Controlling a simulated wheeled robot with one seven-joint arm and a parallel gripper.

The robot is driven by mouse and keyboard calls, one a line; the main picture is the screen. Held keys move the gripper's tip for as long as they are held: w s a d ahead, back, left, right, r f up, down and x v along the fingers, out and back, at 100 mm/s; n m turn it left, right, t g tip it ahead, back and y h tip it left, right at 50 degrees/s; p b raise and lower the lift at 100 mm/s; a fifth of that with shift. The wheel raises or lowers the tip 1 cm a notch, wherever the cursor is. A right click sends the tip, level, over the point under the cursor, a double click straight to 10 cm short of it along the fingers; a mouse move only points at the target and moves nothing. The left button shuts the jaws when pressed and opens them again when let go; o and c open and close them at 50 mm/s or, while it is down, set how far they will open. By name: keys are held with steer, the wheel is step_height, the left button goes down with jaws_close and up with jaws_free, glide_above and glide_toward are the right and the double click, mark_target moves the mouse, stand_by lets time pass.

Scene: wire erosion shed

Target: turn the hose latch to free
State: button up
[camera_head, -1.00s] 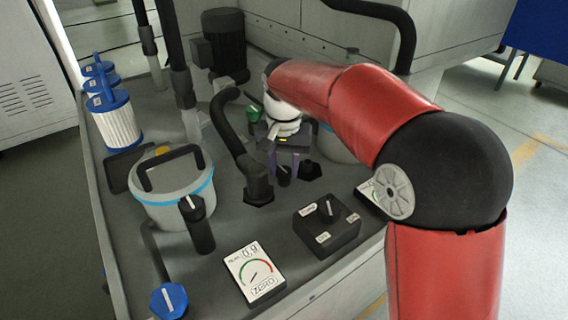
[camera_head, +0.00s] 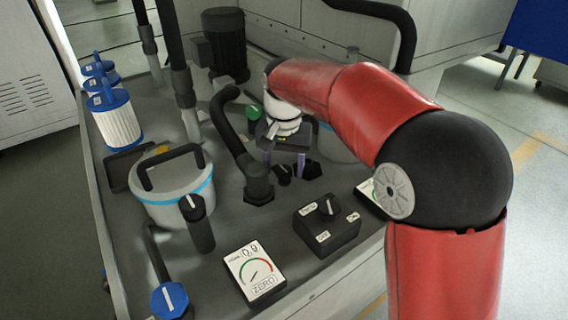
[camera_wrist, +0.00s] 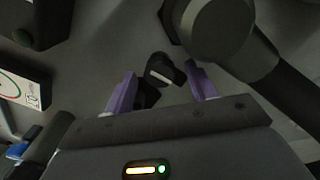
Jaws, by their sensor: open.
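The small black latch knob (camera_head: 283,173) with a white line stands on the bench just right of the base of a thick black hose (camera_head: 240,145). In the wrist view the knob (camera_wrist: 162,72) lies between my fingers, its white line slanted. My gripper (camera_head: 284,165) points down over it. It is open, with one purple finger on each side of the knob, and gaps show in the wrist view (camera_wrist: 162,82). The hose end (camera_wrist: 222,28) is close to the right finger there. In the head view my wrist partly hides the area behind the knob.
A grey lidded canister (camera_head: 175,185) and a black post knob (camera_head: 197,220) stand left. A gauge (camera_head: 254,272), a black selector box (camera_head: 327,228) and a blue-topped knob (camera_head: 169,300) are near the front. Blue-capped filters (camera_head: 115,120) stand at the back left.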

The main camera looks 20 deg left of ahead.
mark_target(284, 169)
steer(key=shift+r, duration=3.9)
